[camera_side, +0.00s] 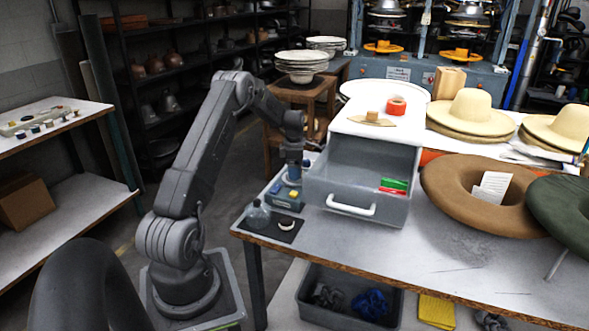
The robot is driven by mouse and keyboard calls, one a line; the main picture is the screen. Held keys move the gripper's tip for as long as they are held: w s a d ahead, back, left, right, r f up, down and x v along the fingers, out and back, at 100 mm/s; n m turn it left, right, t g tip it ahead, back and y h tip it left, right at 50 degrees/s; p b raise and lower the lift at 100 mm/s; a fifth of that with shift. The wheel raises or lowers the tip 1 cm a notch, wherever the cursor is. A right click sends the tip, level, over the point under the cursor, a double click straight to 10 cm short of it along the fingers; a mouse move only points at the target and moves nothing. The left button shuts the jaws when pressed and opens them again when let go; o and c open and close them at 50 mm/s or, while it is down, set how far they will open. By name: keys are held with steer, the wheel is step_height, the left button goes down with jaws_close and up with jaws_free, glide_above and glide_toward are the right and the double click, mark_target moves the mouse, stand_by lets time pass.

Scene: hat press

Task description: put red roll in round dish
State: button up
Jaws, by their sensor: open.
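The red roll (396,105) sits on the white top of a grey drawer unit, near its back right. A wide, round white dish (357,89) shows just behind the roll, partly hidden; I cannot tell whether the roll touches its rim. My gripper (292,180) points down at the left of the drawer unit, above a small blue tray with yellow pieces. It is open and well apart from the roll. Its fingertips are small and hard to make out.
The grey drawer (352,207) stands open toward the front, holding green and red blocks (393,185). A tan piece (373,119) lies beside the roll. Brown and green hat forms (447,190) fill the right.

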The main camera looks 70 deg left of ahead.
step_height(320, 180, up, 12)
steer(key=shift+r, duration=0.2)
stand_by(0.4)
steer(key=s+d+f+m, duration=0.1)
steer(key=f, duration=0.1)
steer(key=s+d+f+m+g, duration=0.1)
steer(key=s+f+m, duration=0.1)
steer(key=f, duration=0.1)
steer(key=s+d+f+m+g, duration=0.1)
steer(key=s+f+m, duration=0.1)
steer(key=shift+s+d+f, duration=0.15)
steer(key=shift+d, duration=0.2)
steer(key=d+r+m+t+y, duration=0.2)
steer(key=d+r+m+y, duration=0.2)
steer(key=d+r+m, duration=1.15)
steer(key=s+d+r+m+t+h, duration=0.1)
steer(key=s+d+m+t, duration=0.1)
steer(key=d, duration=0.6)
steer(key=s+d+r+m+t+h, duration=0.1)
steer(key=s+d+m, duration=0.4)
steer(key=d, duration=0.3)
steer(key=s+d+r+m+t+h, duration=0.1)
steer(key=s+d+m, duration=0.3)
steer(key=d, duration=0.4)
steer(key=shift+s+t+h, duration=0.5)
steer(key=shift+s+t, duration=0.3)
steer(key=shift+s, duration=0.05)
steer(key=shift+c, duration=0.2)
